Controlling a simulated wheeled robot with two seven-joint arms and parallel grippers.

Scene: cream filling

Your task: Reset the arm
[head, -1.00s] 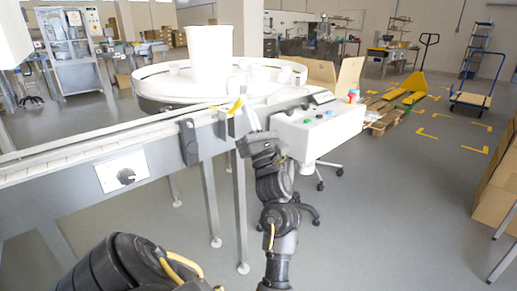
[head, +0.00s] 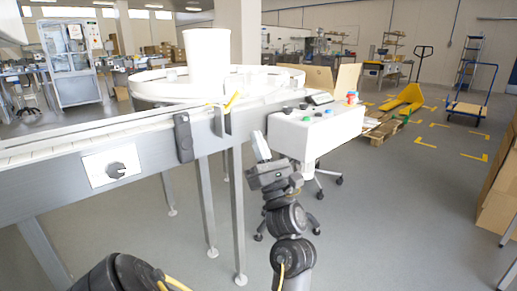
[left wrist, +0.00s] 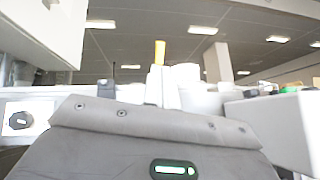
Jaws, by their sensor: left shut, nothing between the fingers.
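My left gripper (head: 261,146) is shut and empty, its pale fingers pointing up in front of the gap between the conveyor (head: 60,150) and the white control box (head: 315,138). It appears apart from both in the head view. In the left wrist view the pale fingers (left wrist: 158,88) rise together above my grey gripper body, with a yellow piece (left wrist: 160,52) behind their tips. That yellow piece looks like the one on the conveyor rail (head: 232,101). My right gripper is not in view.
A round white turntable (head: 150,90) with a tall white cylinder (head: 207,55) stands behind the conveyor. The control box has several coloured buttons. A dark knob (head: 116,170) sits on the conveyor side. Cardboard boxes (head: 497,190) stand at right. Grey floor (head: 400,220) between is clear.

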